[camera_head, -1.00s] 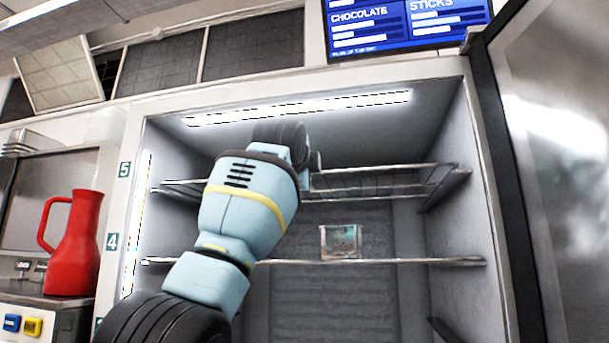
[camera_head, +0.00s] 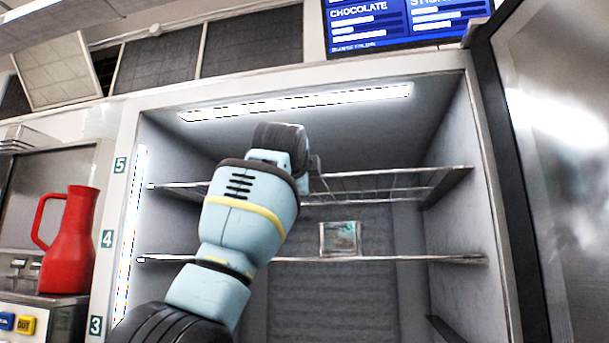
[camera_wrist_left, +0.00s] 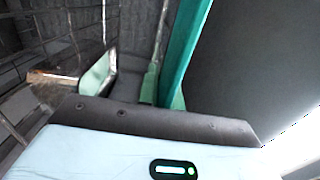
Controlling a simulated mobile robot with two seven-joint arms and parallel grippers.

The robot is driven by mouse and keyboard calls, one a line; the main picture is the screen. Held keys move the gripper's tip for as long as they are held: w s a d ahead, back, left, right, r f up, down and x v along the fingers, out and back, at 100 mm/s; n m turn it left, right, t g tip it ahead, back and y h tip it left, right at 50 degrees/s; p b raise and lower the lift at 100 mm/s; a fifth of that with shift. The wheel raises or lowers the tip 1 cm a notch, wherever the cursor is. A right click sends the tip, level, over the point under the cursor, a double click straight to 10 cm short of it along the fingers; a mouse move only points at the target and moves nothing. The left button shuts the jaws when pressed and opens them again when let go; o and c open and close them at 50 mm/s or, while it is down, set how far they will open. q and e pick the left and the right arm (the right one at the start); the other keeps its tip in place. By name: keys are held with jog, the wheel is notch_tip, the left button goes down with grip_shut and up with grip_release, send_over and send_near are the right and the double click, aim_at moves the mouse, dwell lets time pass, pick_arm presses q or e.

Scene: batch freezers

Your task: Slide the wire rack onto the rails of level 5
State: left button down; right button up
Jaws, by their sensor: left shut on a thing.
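The wire rack (camera_head: 385,182) is inside the open freezer at the height of the level 5 label (camera_head: 120,165). Its front bar runs nearly across the cabinet and its right end meets the right rail (camera_head: 445,187). Its left part is partly behind my arm, so I cannot tell if it rests on the left rail (camera_head: 172,189). My left gripper (camera_head: 314,172) is at the rack's front bar, mostly hidden by my wrist, and is shut on the rack. In the left wrist view, rack wires show at left (camera_wrist_left: 45,60), beside green finger parts. My right gripper is not in view.
A lower shelf bar (camera_head: 400,259) spans level 4. A small picture-like panel (camera_head: 340,239) shows between the levels. The open freezer door (camera_head: 555,150) stands at right. A red jug (camera_head: 68,240) is on the left counter. Space above the rack is clear.

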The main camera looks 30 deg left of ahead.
pick_arm(q)
jog(key=shift+s+r, duration=0.2)
jog(key=shift+r, duration=0.05)
jog(key=c, duration=1.5)
grip_release()
jog(key=shift+w+f, duration=0.1)
jog(key=shift+f, duration=0.1)
jog(key=shift+v, duration=4)
jog(key=shift+r, duration=0.15)
